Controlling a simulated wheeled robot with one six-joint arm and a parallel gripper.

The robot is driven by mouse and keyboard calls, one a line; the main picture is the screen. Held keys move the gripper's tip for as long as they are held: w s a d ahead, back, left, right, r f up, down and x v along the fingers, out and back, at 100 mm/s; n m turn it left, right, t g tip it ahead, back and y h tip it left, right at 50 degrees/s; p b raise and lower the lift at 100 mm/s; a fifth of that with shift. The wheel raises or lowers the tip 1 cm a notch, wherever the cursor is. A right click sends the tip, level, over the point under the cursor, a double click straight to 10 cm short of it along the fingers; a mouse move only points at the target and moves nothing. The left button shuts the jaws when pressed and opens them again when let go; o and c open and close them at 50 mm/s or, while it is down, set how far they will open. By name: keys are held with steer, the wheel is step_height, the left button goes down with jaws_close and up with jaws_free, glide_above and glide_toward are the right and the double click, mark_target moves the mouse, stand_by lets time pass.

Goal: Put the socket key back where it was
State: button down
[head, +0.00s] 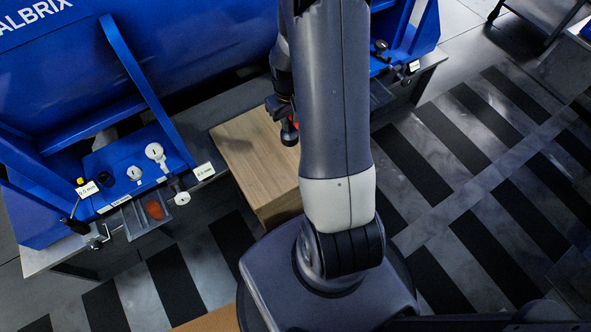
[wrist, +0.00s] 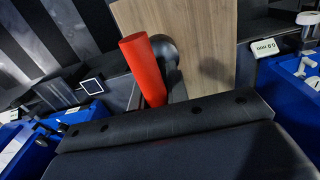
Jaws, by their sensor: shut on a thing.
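My gripper (head: 284,110) hangs beside the wooden block, partly hidden behind my arm in the head view. It is shut on a red-handled tool, which looks to be the socket key. Its red end (head: 290,133) shows just below the fingers. In the wrist view the red cylindrical handle (wrist: 143,66) stands tilted in front of the fingers, with a dark round shape beside it. The rest of the tool is hidden. A black-handled tool with a yellow tip (head: 79,198) is at the left holder by a size label (head: 88,190). Another dark tool (head: 178,189) is by a second label (head: 203,171).
A wooden box (head: 250,155) stands below my gripper. The blue machine (head: 180,50) fills the upper left. A grey tray (head: 140,215) holds an orange-red piece. White knobs (head: 155,152) rise from the blue base. Another label (head: 414,66) is at the right. Striped floor is clear at right.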

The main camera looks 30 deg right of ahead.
mark_target(295, 134)
steer(key=f, duration=0.1)
steer(key=d+f+b, duration=0.1)
steer(key=s+f+b, duration=0.1)
steer(key=shift+d+f, duration=0.1)
steer(key=shift+d, duration=0.05)
step_height(295, 134, down, 10)
steer(key=b, duration=0.3)
steer(key=shift+f, duration=0.1)
steer(key=c, duration=1.4)
jaws_free()
steer(key=shift+o, duration=0.2)
step_height(295, 134, up, 12)
steer(key=p, duration=0.4)
steer(key=shift+r, duration=0.25)
